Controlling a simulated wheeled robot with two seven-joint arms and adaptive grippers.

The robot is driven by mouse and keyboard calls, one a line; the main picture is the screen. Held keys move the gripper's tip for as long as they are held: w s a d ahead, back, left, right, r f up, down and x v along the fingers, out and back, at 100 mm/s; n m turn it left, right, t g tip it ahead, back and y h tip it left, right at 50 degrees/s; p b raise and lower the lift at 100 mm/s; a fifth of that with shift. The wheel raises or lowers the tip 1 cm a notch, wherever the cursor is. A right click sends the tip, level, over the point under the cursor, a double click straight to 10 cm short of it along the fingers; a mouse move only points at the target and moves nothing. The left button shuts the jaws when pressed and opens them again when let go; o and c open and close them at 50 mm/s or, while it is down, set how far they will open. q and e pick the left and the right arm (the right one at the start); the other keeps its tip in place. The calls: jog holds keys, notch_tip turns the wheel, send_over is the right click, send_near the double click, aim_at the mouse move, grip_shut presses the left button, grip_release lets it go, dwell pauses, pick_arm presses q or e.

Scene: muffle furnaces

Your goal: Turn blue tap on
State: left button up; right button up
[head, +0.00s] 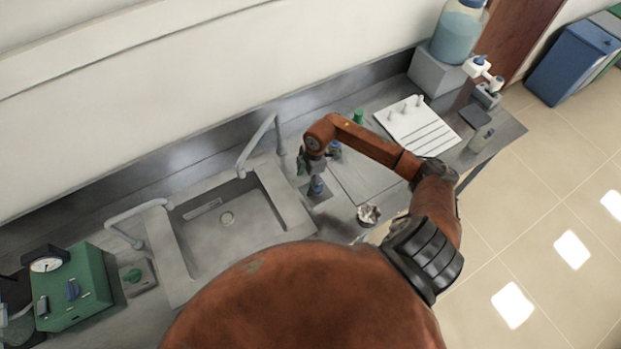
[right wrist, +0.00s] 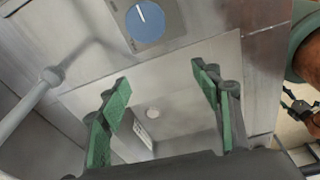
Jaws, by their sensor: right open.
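The blue tap knob (head: 316,186) sits on a grey plate at the right side of the sink. In the right wrist view, the knob (right wrist: 145,22) is round and blue, with a white line pointing up and slightly left. It lies near the top edge, beyond my fingers and not between them. My right gripper (head: 314,166) is close by the knob in the head view and partly hidden by its own arm. In the right wrist view my right gripper (right wrist: 162,98) is open and empty, with green finger pads.
The grey sink (head: 275,187) has a spout (head: 258,144) near the blue knob and another spout (head: 137,212) at left. A green knob (head: 132,275) and a green device (head: 75,290) stand at the left. A white board (head: 418,128) with pegs lies right of my gripper.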

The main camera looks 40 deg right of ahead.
jog(key=shift+m+g+h, duration=0.4)
jog(key=shift+m+h, duration=0.1)
jog(key=shift+h, duration=0.4)
jog(key=d, duration=0.4)
jog(key=shift+s+d, duration=0.15)
jog(key=shift+d, duration=0.1)
jog(key=shift+d+f, duration=0.15)
jog(key=shift+f, duration=0.15)
notch_tip(320, 180, down, 7)
jog(key=shift+r+p, duration=0.1)
jog(key=shift+p, duration=0.75)
jog(key=c, duration=1.2)
